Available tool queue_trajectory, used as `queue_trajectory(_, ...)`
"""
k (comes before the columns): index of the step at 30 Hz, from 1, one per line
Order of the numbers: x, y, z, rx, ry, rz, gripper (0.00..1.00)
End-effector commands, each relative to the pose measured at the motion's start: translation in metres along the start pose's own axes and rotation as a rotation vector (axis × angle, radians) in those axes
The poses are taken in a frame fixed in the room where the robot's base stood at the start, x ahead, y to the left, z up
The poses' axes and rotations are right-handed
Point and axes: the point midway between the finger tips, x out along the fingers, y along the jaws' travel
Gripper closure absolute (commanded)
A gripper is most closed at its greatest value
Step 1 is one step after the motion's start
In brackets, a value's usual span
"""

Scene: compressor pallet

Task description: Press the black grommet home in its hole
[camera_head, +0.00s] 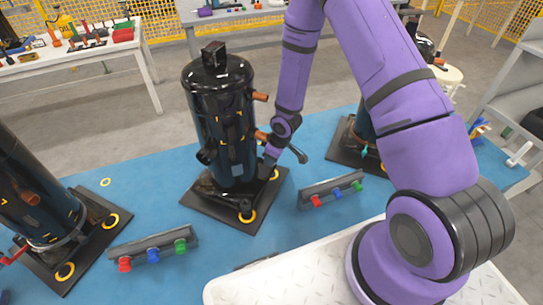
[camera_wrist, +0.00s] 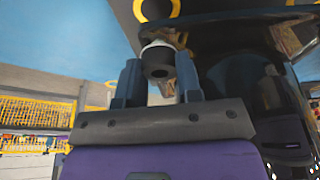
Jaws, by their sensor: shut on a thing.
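My gripper (camera_head: 267,165) is low beside the dark compressor (camera_head: 207,100), over the right part of its black base plate (camera_head: 213,212). In the wrist view, my gripper (camera_wrist: 159,78) has its two dark fingers on either side of a small black part with a round hole, which looks like the black grommet (camera_wrist: 157,62). A pale ring and a coppery part show just behind it. In the head view the grommet is too small to tell. Yellow rings mark the plate's corners, one at the front (camera_head: 246,217). I cannot tell which hole the grommet belongs to, or whether it touches it.
A rack with red, blue and green pieces (camera_head: 330,191) lies right of the plate, and another (camera_head: 152,247) lies front left. Other compressors stand at left (camera_head: 28,190) and behind my arm. Copper stubs (camera_head: 260,96) project from the compressor near my arm. The blue mat (camera_head: 150,190) has free room.

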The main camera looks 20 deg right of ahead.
Motion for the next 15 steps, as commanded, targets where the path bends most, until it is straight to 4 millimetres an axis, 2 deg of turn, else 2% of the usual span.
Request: queue_trajectory(15,0.0107,-0.0001,0.0028,0.0,0.0,0.0,0.9)
